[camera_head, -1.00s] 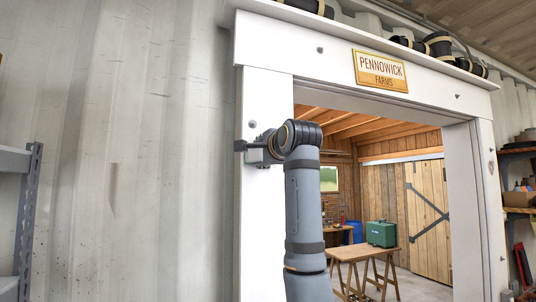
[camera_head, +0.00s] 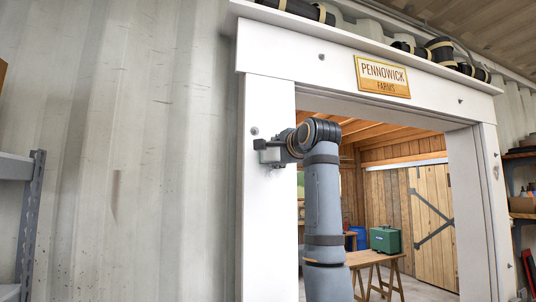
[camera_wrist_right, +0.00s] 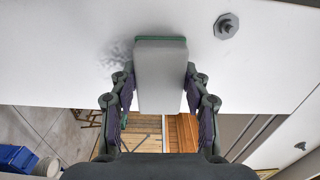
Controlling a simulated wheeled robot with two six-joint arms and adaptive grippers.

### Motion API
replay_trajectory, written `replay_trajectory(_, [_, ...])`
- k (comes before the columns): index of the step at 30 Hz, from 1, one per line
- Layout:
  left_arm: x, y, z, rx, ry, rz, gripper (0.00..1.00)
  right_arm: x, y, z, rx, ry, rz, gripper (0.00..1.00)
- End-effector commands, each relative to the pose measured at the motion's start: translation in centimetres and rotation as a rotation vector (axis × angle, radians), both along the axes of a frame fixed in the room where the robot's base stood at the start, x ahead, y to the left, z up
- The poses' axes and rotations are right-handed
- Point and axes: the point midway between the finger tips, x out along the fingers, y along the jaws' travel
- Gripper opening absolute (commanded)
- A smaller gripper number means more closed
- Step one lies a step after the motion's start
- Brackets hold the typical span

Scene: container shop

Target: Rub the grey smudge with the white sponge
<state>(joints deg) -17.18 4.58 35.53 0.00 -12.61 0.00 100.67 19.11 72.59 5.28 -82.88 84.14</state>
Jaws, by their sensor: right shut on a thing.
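My right gripper (camera_head: 264,147) is at the white left post of the door frame, just below a bolt. In the right wrist view its two fingers (camera_wrist_right: 160,95) are shut on the sides of the white sponge (camera_wrist_right: 160,75), which has a green layer at its far end. That green end is against or very close to the white surface; I cannot tell which. The grey smudge (camera_wrist_right: 118,57) is a faint mottled patch just left of the sponge's far end, and the sponge may cover part of it. My left gripper is not in view.
A bolt head (camera_wrist_right: 227,25) sticks out of the white surface right of the sponge. The doorway opens right of the post, with a wooden table (camera_head: 375,258) and a green case (camera_head: 385,239) inside. A grey shelf rack (camera_head: 30,220) stands at the left.

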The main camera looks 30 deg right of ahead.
Motion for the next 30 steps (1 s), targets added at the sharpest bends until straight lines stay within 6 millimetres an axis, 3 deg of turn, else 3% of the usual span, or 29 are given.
replay_trajectory(5, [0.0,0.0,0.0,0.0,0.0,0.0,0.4,-0.1,-0.4,0.0,0.0,0.0,-0.001,0.22])
replay_trajectory(15, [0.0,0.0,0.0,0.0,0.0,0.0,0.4,-0.6,-3.3,0.0,0.0,0.001,-0.001,0.22])
replay_trajectory(23, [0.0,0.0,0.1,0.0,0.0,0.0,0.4,-0.7,-3.9,0.0,0.0,0.001,-0.001,0.22])
replay_trajectory(30, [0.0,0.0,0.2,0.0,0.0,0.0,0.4,-1.2,-6.3,0.0,0.001,0.002,-0.002,0.22])
